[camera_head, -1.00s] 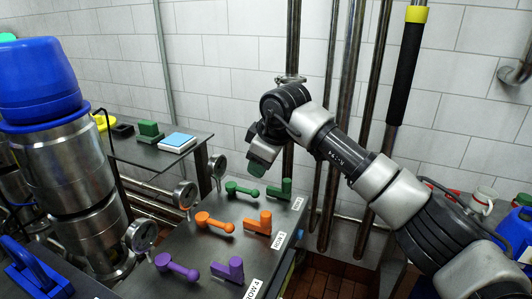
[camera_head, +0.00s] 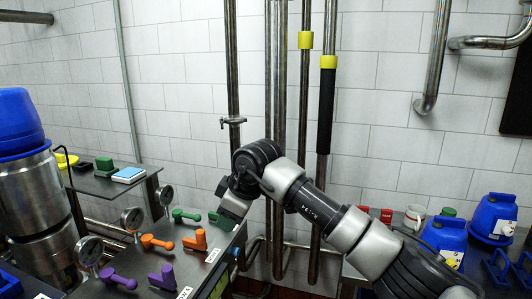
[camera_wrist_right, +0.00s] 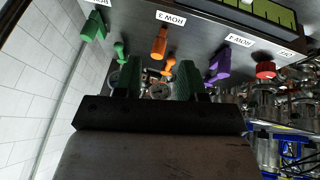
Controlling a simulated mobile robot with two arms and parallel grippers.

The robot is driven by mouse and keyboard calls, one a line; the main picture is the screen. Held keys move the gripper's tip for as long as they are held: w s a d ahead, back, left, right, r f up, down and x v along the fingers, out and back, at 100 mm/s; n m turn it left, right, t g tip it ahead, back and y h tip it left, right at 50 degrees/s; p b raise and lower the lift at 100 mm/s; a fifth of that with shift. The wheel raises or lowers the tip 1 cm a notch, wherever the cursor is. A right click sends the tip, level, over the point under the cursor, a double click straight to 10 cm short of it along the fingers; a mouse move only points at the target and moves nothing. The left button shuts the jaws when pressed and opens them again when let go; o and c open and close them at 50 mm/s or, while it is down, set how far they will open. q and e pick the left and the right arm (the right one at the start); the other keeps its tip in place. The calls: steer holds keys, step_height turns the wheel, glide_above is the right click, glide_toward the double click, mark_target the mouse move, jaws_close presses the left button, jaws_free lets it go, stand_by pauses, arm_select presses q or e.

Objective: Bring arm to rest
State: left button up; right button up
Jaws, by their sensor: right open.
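My right gripper (camera_head: 226,217) hangs above the far end of the dark valve panel, fingers down, by the green valve handles. It is open, and nothing shows between its green-padded fingers in the right wrist view (camera_wrist_right: 160,84). In the head view a green lever (camera_head: 186,215), orange lever (camera_head: 156,242) and purple lever (camera_head: 118,279) lie left of an orange handle (camera_head: 195,241) and a purple handle (camera_head: 163,278). The other green handle (camera_wrist_right: 93,26) shows in the wrist view, clear of the fingers. My left gripper is out of view.
Gauges (camera_head: 132,218) line the panel's left side. A shelf (camera_head: 105,187) holds green and light-blue blocks. Vertical pipes (camera_head: 279,150) stand behind my right arm. Blue canisters (camera_head: 445,238) and a mug (camera_head: 414,216) are at the right. A steel tank (camera_head: 40,200) is at left.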

steer(key=s+a+f+n+g+y, duration=0.1)
steer(key=s+a+n+g+y, duration=0.1)
steer(key=s+a+n+y, duration=0.5)
steer(key=d+f+m+t, duration=0.2)
steer(key=d+m+t, duration=1.3)
steer(key=m+t, duration=0.35)
steer(key=s+d+f+m+g+h, duration=0.35)
steer(key=d+f+m+h, duration=0.25)
steer(key=d+f+h, duration=0.6)
steer(key=s+d+f+n+g, duration=0.1)
steer(key=s+d+f+g, duration=0.3)
steer(key=s, duration=0.5)
steer(key=s+d+f+n+g, duration=0.1)
steer(key=s+f+n+g, duration=0.1)
steer(key=s+f+g, duration=0.35)
steer(key=s+d+f+n+g, duration=0.1)
steer(key=s+d+f+g, duration=0.3)
steer(key=s, duration=0.8)
step_height(320, 180, down, 26)
steer(key=a, duration=0.2)
steer(key=s+d+f+g, duration=0.1)
steer(key=s+d+f, duration=0.2)
steer(key=s+f, duration=1.3)
steer(key=shift+s+d+f+g, duration=0.2)
steer(key=shift+f+g, duration=0.15)
steer(key=shift+f, duration=0.2)
